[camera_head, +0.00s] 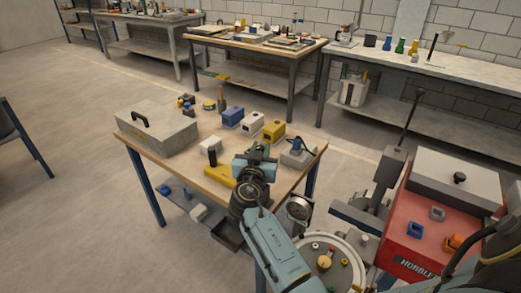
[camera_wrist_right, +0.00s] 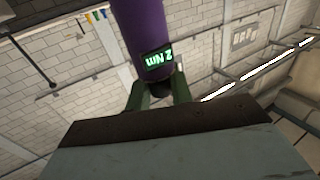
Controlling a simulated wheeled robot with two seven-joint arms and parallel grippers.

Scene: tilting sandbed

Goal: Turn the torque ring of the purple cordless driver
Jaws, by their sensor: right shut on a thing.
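The purple cordless driver (camera_wrist_right: 135,25) shows large in the right wrist view, running from the top edge down to my fingers. A small screen on it has green characters, seen turned over, that look like "2 Nm". My right gripper (camera_wrist_right: 160,92) is shut on the driver, its two green fingers on either side of the dark lower end. Whether they grip the torque ring or the body I cannot tell.
A grey case (camera_head: 157,128) stands at the table's left. Blue, white and yellow boxes (camera_head: 252,122) stand behind my gripper. A yellow-handled tool (camera_head: 218,172) lies just left of it. A red machine (camera_head: 420,240) and a round tray (camera_head: 345,262) are at the right.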

